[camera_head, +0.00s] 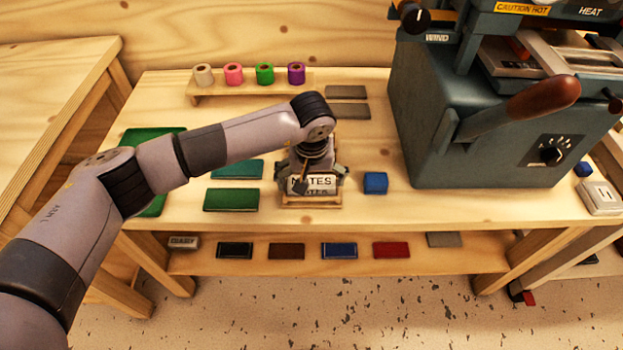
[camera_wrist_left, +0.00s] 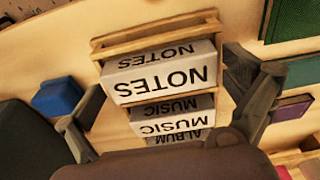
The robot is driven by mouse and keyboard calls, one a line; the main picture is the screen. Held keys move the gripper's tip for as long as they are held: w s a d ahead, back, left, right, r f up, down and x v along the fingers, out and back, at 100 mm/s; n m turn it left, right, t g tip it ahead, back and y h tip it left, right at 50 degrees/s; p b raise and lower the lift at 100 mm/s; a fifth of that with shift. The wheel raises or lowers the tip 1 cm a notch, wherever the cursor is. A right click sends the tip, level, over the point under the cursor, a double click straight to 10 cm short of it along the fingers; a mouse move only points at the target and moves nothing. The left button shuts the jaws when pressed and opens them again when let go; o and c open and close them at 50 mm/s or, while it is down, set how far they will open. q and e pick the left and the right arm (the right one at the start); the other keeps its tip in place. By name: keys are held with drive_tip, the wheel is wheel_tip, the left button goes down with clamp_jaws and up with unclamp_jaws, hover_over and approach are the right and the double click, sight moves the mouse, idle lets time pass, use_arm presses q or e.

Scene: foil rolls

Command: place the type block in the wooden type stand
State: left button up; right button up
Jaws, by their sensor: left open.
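The type block marked NOTES (camera_wrist_left: 165,75) sits in the end slot of the wooden type stand (camera_wrist_left: 110,42), between its rails. In the wrist view, blocks marked MUSIC (camera_wrist_left: 172,126) and ALBUM (camera_wrist_left: 180,138) sit in the same stand. In the head view, the NOTES block (camera_head: 312,183) shows at the front of the stand (camera_head: 311,203), near the table's front edge. My left gripper (camera_wrist_left: 165,112) is open, one finger on each side of the stand; it also shows in the head view (camera_head: 312,172). Finger contact cannot be told. My right gripper is not in view.
A blue block (camera_head: 375,183) lies right of the stand, and a large grey press (camera_head: 480,130) stands beyond it. Green pads (camera_head: 231,200) lie left. Foil rolls (camera_head: 265,73) stand on a rack behind. A lower shelf (camera_head: 215,261) holds several flat pieces.

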sight(311, 188)
use_arm(q)
wheel_tip(311, 188, up, 12)
drive_tip(key=s+b, duration=0.1)
drive_tip(key=shift+s+r+b, duration=0.15)
drive_tip(key=shift+s+b, duration=0.25)
